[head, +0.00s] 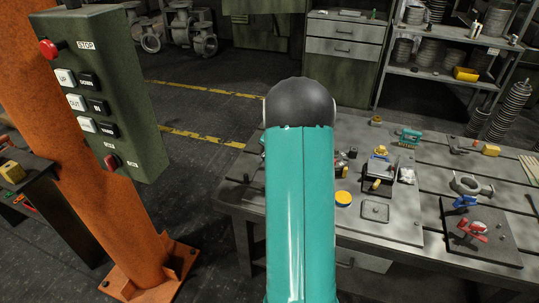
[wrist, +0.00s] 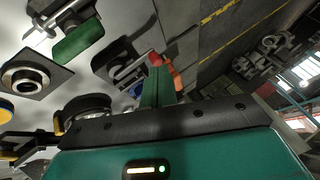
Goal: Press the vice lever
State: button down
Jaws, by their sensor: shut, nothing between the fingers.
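A dark block-like fixture with yellow parts (head: 378,170) sits on the workbench (head: 232,192), just right of my arm in the head view. I cannot tell for certain whether it is the vice, and no lever can be clearly picked out. My teal arm hides part of the bench.
A green control box (head: 105,95) with a red stop button hangs on an orange post (head: 95,215) at left. A plate with red and blue clamps (head: 470,230) lies at the bench's right. A yellow round piece (head: 343,198) lies near my arm. Shelves (head: 440,75) stand behind.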

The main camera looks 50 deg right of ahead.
jog(key=v, duration=0.6)
dwell(0.4)
